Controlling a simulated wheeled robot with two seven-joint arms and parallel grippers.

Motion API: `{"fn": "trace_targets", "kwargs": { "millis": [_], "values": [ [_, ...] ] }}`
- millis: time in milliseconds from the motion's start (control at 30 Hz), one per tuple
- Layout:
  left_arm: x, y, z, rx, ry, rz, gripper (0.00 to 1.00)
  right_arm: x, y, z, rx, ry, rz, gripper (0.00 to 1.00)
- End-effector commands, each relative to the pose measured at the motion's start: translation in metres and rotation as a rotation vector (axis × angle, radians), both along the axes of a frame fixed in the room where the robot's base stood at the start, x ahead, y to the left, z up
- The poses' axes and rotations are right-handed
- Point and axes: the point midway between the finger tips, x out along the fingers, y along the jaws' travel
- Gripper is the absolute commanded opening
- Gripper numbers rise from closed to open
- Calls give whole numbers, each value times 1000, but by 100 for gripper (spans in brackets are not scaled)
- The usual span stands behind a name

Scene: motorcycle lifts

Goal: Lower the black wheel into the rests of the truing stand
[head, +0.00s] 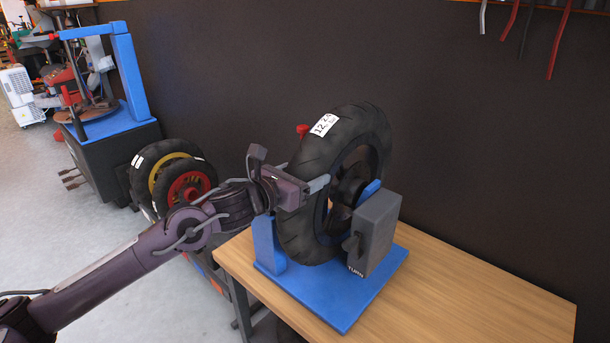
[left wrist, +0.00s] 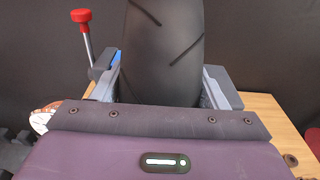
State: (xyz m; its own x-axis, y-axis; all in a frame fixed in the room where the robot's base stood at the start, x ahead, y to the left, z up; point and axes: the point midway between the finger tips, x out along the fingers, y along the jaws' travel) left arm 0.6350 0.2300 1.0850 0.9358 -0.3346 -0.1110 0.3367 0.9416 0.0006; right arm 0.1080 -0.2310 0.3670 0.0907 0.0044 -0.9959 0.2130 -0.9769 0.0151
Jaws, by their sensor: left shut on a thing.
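The black wheel (head: 305,155) stands upright over the blue truing stand (head: 335,308) on the wooden bench, with a white size label on its tread. The stand has a blue post at the left and a grey box (head: 376,235) at the right front. My left gripper (head: 318,186) is shut on the wheel from the left, its fingers on either side of the tyre. In the left wrist view the tyre (left wrist: 163,55) fills the space between the fingers. The contact between axle and rests is hidden, so I cannot tell whether the wheel is seated. My right gripper is not in view.
A red knob (left wrist: 81,16) on a rod stands beside the tyre. The wooden bench (head: 480,300) is clear to the right. Spare wheels (head: 185,185) stand behind my left arm. A blue tyre machine (head: 130,75) is at the back left. Tools hang at the top right.

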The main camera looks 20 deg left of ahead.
Motion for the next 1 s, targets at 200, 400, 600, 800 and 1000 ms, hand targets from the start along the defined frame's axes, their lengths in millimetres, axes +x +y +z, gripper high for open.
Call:
{"fn": "trace_targets", "kwargs": {
  "millis": [200, 400, 600, 800, 1000],
  "values": [
    [0, 1, -5, -2, 7, 4, 4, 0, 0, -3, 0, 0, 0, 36],
    [0, 1, -5, -3, 8, 4, 4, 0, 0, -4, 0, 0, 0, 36],
    [0, 1, -5, -3, 8, 4, 4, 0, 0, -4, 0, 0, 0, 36],
    [0, 1, -5, -2, 7, 4, 82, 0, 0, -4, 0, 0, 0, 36],
    [0, 1, -5, 0, 7, 3, 93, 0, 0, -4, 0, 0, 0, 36]
  ]
}}
